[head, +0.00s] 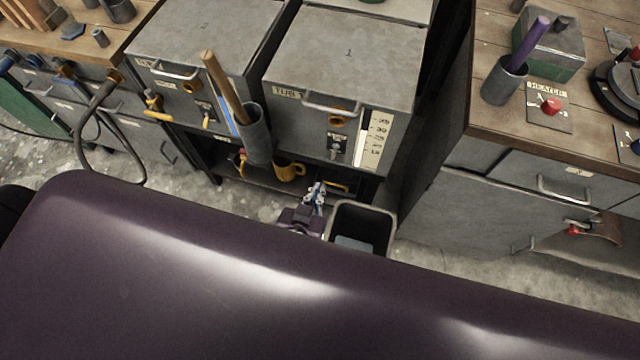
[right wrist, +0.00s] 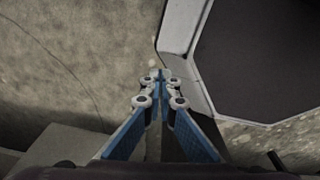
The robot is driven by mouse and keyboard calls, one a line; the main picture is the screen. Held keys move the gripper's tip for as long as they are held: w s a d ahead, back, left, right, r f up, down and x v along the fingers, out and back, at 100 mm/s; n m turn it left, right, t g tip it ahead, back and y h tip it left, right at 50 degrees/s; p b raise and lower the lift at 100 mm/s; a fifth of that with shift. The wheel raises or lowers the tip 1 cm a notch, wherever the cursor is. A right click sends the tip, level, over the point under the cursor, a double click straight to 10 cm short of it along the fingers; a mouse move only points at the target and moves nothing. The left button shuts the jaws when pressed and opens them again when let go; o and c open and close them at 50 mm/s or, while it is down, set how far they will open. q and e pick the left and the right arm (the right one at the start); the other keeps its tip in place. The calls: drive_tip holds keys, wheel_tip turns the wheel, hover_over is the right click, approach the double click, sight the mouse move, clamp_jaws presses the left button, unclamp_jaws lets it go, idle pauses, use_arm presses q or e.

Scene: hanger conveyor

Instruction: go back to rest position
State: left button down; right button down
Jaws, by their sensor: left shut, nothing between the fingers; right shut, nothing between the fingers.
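Two grey tub cabinets (head: 340,50) stand ahead, with a grey holder (head: 256,138) of wooden-handled tools on their front. A wooden-topped heater bench (head: 500,120) is at right, another bench (head: 100,45) at left. Concrete floor (head: 200,215) shows between.

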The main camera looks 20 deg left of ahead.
idle(0.3)
use_arm(q)
drive_tip(key=s+a+f+m+g, duration=0.1)
drive_tip(key=s+a+f+g, duration=0.15)
drive_tip(key=s+f, duration=0.65)
drive_tip(key=s+a+f+m+g, duration=0.1)
drive_tip(key=s+f+g, duration=0.15)
drive_tip(key=f, duration=1.15)
drive_tip(key=s+a+f+g, duration=0.3)
drive_tip(key=s+f, duration=0.4)
drive_tip(key=s, duration=0.3)
drive_tip(key=s+a+f+g, duration=0.2)
drive_tip(key=s+a+f, duration=0.4)
drive_tip(key=s, duration=0.3)
drive_tip(key=shift+s+f+g, duration=0.35)
drive_tip(key=shift+f+g, duration=0.05)
drive_tip(key=shift+f, duration=0.05)
